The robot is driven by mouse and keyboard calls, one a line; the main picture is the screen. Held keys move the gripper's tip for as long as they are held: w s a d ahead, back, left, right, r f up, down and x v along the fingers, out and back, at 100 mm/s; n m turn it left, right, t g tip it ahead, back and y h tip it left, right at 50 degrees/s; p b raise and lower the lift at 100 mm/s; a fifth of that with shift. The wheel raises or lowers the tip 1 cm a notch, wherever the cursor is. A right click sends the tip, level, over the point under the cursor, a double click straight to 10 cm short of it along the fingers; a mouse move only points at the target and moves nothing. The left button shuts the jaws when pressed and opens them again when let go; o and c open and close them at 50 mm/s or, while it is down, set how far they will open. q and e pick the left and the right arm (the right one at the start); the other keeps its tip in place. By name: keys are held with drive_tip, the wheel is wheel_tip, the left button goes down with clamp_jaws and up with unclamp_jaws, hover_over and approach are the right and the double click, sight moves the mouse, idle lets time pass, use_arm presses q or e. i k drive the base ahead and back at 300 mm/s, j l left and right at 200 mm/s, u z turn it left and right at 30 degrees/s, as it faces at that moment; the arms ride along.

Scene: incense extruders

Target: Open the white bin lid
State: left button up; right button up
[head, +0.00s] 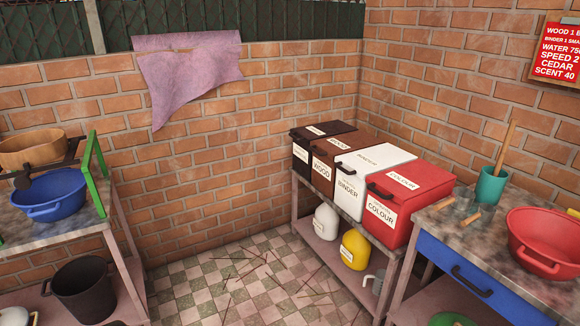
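The white bin (351,193) stands in a row of bins on a bench against the brick wall, between the brown bin and the red bin. It carries a label reading BINDER on its front. Its white lid (374,160) is shut and has a dark handle at its front left edge (340,167). Neither of my grippers is in the head view.
The brown WOOD bin (323,170) and red COLOUR bin (392,222) sit close on either side, with a black bin (301,159) beyond. The checkered floor (230,285) before the bench has thin sticks. A blue-drawer table (475,285) stands at right.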

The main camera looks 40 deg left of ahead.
sight(369, 161)
drive_tip(key=u, duration=1)
drive_tip(key=i+j, duration=0.4)
drive_tip(key=i, duration=0.1)
